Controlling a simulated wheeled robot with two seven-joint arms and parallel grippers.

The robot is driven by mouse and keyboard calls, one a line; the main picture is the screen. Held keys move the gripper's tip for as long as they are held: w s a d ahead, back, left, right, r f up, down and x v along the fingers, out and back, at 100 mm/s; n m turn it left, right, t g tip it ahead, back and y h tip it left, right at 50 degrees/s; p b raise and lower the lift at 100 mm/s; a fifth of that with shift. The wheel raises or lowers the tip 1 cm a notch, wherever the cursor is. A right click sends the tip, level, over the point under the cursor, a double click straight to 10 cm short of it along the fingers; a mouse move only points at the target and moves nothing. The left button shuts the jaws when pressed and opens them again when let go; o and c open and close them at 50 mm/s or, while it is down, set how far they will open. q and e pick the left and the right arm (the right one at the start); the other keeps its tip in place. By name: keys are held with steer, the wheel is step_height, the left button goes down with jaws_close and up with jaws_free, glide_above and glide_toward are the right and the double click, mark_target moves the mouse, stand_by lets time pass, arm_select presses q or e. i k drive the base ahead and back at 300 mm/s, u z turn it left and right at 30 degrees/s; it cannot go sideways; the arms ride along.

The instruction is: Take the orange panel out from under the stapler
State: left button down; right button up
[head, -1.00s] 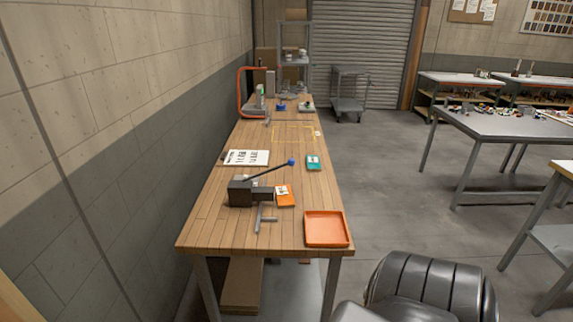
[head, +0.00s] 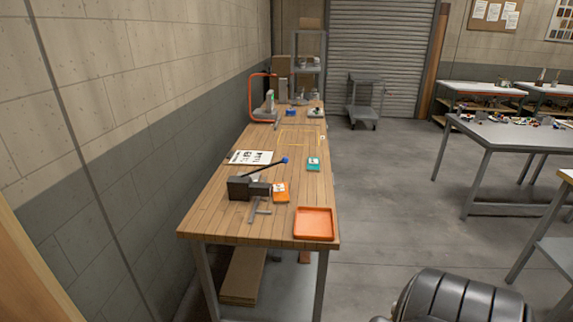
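The stapler (head: 240,188) is a black block-shaped device on the near part of the wooden workbench. Its long lever slants up to a blue knob (head: 284,160). The small orange panel (head: 280,197) with a white label lies at the right end of the stapler's black body. From here I cannot tell how much of it is under the stapler. A grey T-shaped metal piece (head: 259,211) is in front of the stapler. Neither of my grippers is in view.
An orange tray (head: 314,236) sits at the bench's near right corner. A teal labelled piece (head: 313,164) and a white printed sheet (head: 243,157) lie farther back. A wall runs along the bench's left; open floor (head: 385,185) lies to its right. A grey cart (head: 364,102) stands beyond.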

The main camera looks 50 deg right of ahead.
mark_target(278, 197)
steer(key=z, duration=2.85)
steer(key=i, duration=3.75)
steer(key=u, duration=4.7)
